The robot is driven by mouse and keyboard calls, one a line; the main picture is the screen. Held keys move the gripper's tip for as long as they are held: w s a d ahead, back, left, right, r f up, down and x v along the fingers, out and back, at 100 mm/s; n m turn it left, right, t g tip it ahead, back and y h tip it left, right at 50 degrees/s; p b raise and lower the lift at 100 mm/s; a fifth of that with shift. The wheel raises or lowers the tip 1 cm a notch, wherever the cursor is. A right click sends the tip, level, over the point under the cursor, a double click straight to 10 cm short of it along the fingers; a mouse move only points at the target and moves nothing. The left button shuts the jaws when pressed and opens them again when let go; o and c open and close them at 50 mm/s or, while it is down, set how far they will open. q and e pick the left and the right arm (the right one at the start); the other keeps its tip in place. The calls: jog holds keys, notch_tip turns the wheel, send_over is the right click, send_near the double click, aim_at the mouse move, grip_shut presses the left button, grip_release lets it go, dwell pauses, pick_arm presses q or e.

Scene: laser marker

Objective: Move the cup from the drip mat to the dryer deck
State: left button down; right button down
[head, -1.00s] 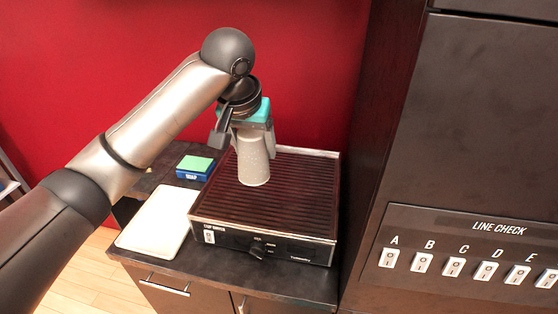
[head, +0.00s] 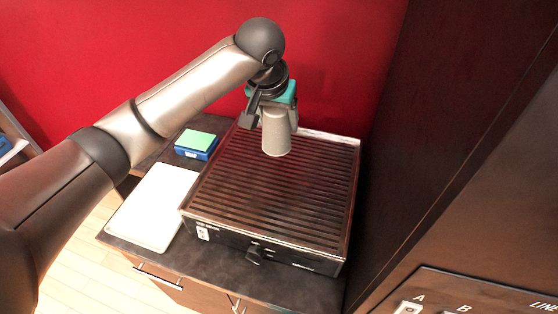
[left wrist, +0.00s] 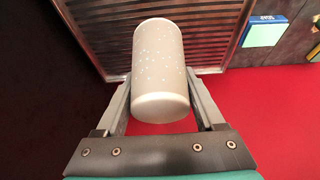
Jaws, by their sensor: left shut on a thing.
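The cup (head: 276,135) is pale with small light specks. My left gripper (head: 275,118) is shut on it from above and holds it upright over the back part of the ribbed dryer deck (head: 270,190). I cannot tell whether its lower end touches the deck. In the left wrist view the cup (left wrist: 158,65) sits between the two fingers of the left gripper (left wrist: 160,85), with the deck's metal edge behind it. The white drip mat (head: 155,207) lies bare on the counter left of the deck. My right gripper is not in view.
A blue box with a green top (head: 196,143) stands left of the deck, behind the mat. A red wall (head: 340,60) rises behind, and a dark cabinet (head: 440,130) stands close on the right. The front of the deck is clear.

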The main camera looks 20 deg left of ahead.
aim_at(272, 142)
pick_arm(q)
notch_tip(272, 142, down, 13)
jog(key=shift+w+r, duration=0.1)
dwell(0.3)
jog(key=shift+f, duration=0.2)
grip_release()
jog(key=shift+r, duration=0.1)
jog(key=v, duration=1.2)
jog(key=shift+r+p, duration=0.15)
jog(key=shift+p, duration=0.15)
